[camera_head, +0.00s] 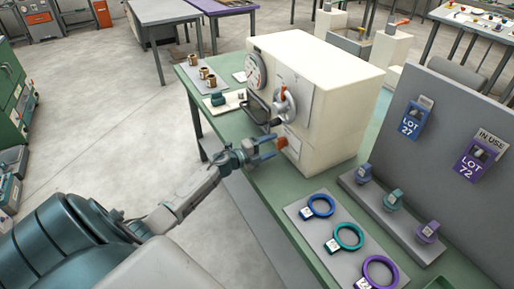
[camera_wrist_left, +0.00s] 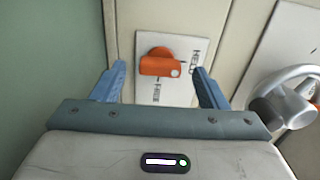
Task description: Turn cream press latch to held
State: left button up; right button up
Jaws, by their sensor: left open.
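The cream press (camera_head: 335,85) stands on the green table. Contact is not visible.
A grey handwheel (camera_wrist_left: 285,95) is right of the latch in the wrist view. A tray of coloured rings (camera_head: 322,243) lies nearer. A grey panel (camera_head: 440,150) holds LOT tags.

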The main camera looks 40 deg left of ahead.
pick_arm(q)
jog(key=b+v, duration=0.2)
jog(key=v, duration=0.5)
jog(key=shift+s+a+f+b, duration=0.1)
jog(key=shift+s+f+b, duration=0.05)
jog(key=shift+s+b, duration=0.2)
jog(key=shift+s+a, duration=0.25)
jog(key=shift+s, duration=0.35)
